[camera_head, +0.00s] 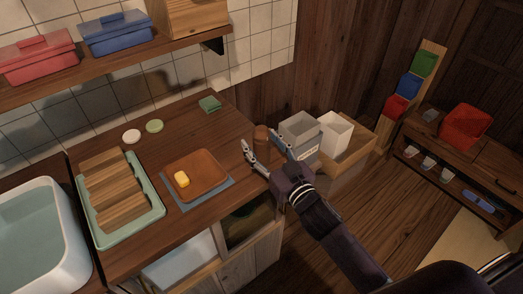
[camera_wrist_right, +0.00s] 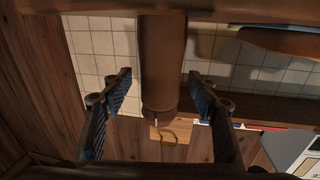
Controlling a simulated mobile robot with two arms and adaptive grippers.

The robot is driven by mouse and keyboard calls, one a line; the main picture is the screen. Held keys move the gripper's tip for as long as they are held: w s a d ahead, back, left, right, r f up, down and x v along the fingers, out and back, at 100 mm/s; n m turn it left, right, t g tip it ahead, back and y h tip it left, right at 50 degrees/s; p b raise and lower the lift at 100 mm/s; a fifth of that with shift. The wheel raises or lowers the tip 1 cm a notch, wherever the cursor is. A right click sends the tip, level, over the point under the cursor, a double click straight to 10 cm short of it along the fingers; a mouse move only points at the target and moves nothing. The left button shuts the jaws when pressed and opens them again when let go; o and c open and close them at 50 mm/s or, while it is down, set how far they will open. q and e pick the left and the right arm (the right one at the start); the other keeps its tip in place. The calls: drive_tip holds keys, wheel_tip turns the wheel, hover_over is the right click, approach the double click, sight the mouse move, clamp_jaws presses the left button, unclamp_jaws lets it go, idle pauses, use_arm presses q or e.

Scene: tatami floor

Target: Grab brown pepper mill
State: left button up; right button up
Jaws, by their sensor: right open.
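The brown pepper mill (camera_head: 261,135) stands at the right end of the wooden counter in the head view, partly hidden by my right gripper. My right gripper (camera_head: 259,143) is open, with one finger on each side of the mill. In the right wrist view the mill (camera_wrist_right: 162,60) appears as a smooth brown cylinder with a rounded end, between the two blue-padded fingertips of the gripper (camera_wrist_right: 159,78). A gap shows between the mill and each finger. My left gripper is not in view.
A green tray (camera_head: 154,218) holds wooden boards. Grey (camera_head: 300,130) and white (camera_head: 335,134) bins stand just right of the mill. A wall shelf (camera_head: 130,62) hangs above.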

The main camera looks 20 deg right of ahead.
drive_tip(key=c, duration=1.4)
drive_tip(key=shift+o, duration=0.2)
drive_tip(key=shift+r, duration=0.1)
